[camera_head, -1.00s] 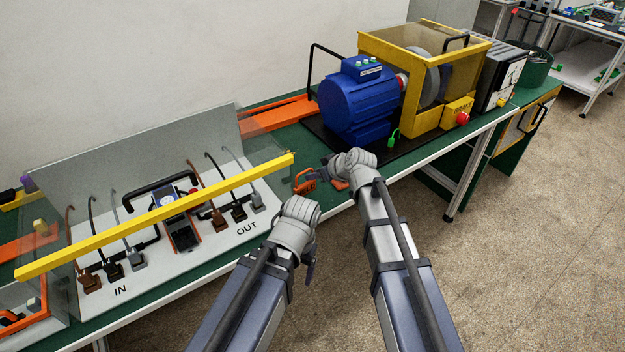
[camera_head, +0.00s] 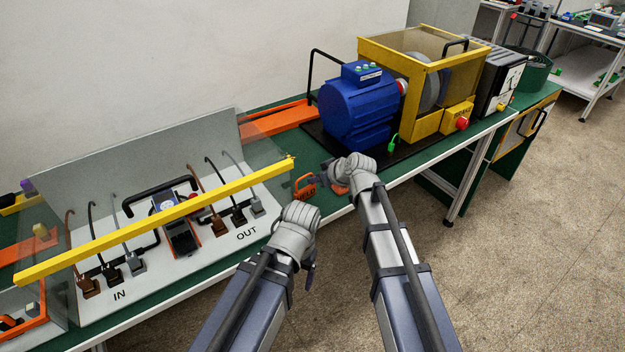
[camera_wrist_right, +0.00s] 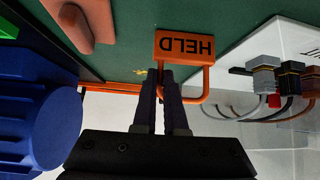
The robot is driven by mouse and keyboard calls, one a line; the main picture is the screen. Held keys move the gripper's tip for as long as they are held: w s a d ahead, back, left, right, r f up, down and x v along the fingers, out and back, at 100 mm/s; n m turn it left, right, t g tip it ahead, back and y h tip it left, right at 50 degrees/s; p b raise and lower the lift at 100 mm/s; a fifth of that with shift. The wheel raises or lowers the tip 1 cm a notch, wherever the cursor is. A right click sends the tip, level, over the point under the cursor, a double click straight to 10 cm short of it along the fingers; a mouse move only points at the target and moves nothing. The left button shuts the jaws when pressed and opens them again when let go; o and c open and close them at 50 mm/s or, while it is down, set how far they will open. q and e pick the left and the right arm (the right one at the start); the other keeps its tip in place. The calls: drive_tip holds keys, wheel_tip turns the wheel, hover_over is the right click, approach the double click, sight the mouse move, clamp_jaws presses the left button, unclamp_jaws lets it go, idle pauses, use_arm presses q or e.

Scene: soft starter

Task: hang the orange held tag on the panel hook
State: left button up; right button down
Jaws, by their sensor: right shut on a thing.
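The orange tag (camera_head: 305,187), lettered HELD, is at my right gripper (camera_head: 318,181), just right of the clear panel's end. In the right wrist view the tag (camera_wrist_right: 184,46) has a thin orange loop, and my right gripper (camera_wrist_right: 159,75) is shut at that loop. The lettering is upside down there. A small yellow piece (camera_head: 291,157) at the right end of the yellow bar may be the hook; I cannot tell its shape. My left gripper (camera_head: 311,275) points down in front of the bench, mostly hidden behind its wrist.
The yellow bar (camera_head: 160,215) runs along the clear guard over the IN/OUT board (camera_head: 205,243) with cables and plugs. A blue motor (camera_head: 357,110) and yellow guarded machine (camera_head: 425,85) stand behind right. Green bench top shows between them.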

use_arm(q)
drive_tip(key=shift+r, duration=0.1)
wheel_tip(320, 180, up, 10)
drive_tip(key=p, duration=1)
use_arm(e)
wheel_tip(320, 180, up, 10)
